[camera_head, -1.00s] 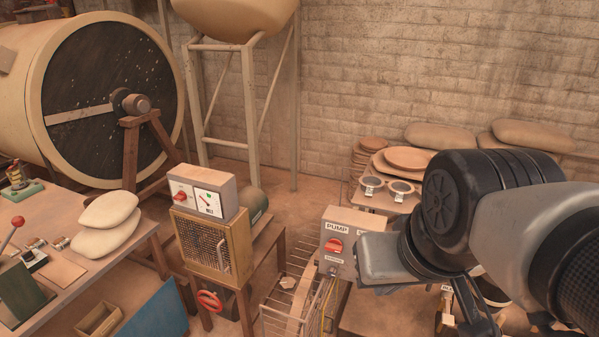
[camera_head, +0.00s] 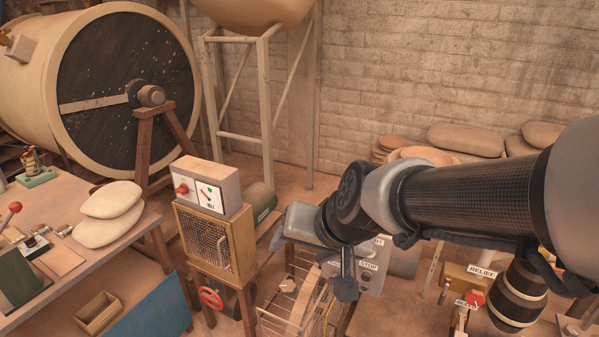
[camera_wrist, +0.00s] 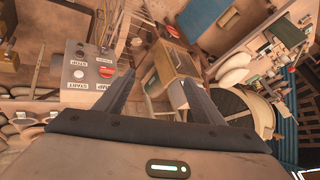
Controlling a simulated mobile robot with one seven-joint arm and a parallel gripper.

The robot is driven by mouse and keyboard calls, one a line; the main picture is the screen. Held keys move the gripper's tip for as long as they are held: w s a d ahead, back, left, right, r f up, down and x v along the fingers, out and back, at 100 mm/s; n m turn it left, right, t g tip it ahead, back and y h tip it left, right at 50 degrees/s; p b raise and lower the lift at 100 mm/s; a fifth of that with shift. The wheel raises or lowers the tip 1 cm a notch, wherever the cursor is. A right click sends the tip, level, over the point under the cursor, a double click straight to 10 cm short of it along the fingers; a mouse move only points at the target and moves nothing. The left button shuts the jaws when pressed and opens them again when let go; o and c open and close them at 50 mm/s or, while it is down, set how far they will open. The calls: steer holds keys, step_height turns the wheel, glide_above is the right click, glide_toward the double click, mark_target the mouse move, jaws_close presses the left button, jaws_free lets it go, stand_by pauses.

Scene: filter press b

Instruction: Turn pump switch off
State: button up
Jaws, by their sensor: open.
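The grey pump control box (camera_head: 374,278) stands below the brick wall in the head view, partly covered by my arm and gripper. Its red pump switch is hidden there. In the wrist view the box shows at the left, with the red rotary switch (camera_wrist: 106,71) beside start and stop buttons (camera_wrist: 79,74). I cannot read the switch's exact position. My gripper (camera_head: 346,284) is in front of the box in the head view. In the wrist view its fingers (camera_wrist: 160,80) are spread and empty, with the switch just left of the left fingertip, apart from it.
A wire guard (camera_head: 290,300) stands below. Relief and other valves (camera_head: 475,285) are at the right. A workbench (camera_head: 110,250) is at the left.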

steer(key=w+a+f+m+b, duration=0.2)
steer(key=w+a+f, duration=0.3)
steer(key=f, duration=0.5)
steer(key=w+d+f+m+t+h+b, duration=0.2)
steer(key=f+h+b, duration=0.15)
steer(key=f, duration=0.55)
steer(key=w+d+f+m+t+h+b, duration=0.1)
steer(key=w+d+f+t+h+b, duration=0.15)
steer(key=f+h, duration=0.4)
steer(key=w+d+t+h+b, duration=0.2)
steer(key=w+d+t+b, duration=0.1)
steer(key=w+d, duration=0.7)
steer(key=shift+w+d+r+n+t, duration=0.35)
steer(key=shift+w+t, duration=0.3)
steer(key=shift+w, duration=0.55)
steer(key=shift+f, duration=0.1)
